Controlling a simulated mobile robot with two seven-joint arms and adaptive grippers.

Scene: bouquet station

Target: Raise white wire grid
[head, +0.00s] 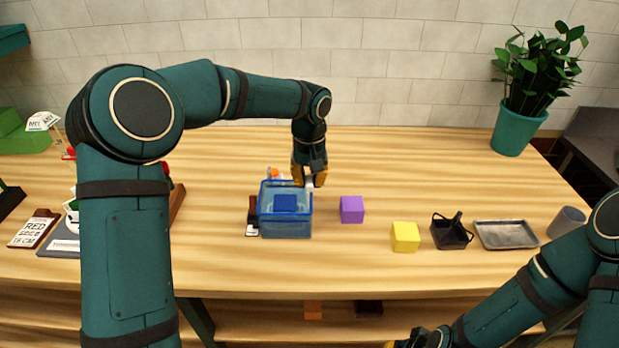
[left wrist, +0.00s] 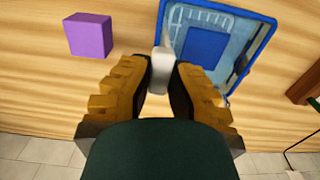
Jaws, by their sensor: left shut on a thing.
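My left gripper (head: 309,182) is at the right rim of a blue tub (head: 285,228). In the left wrist view its fingers (left wrist: 165,80) are closed on a white upright piece (left wrist: 162,62), which looks like the grip of the white wire grid. Pale grid-like lines (left wrist: 195,18) show inside the tub in that view. The rest of the grid is hard to make out. A blue block (head: 285,203) lies in the tub. My right gripper (head: 420,340) shows only partly at the bottom edge, and its fingers are unclear.
A purple cube (head: 352,209) stands close right of the tub. A yellow cube (head: 405,237), a black caddy (head: 452,232), a metal tray (head: 506,235) and a grey cup (head: 566,222) stand further right. A potted plant (head: 510,132) stands at the back right.

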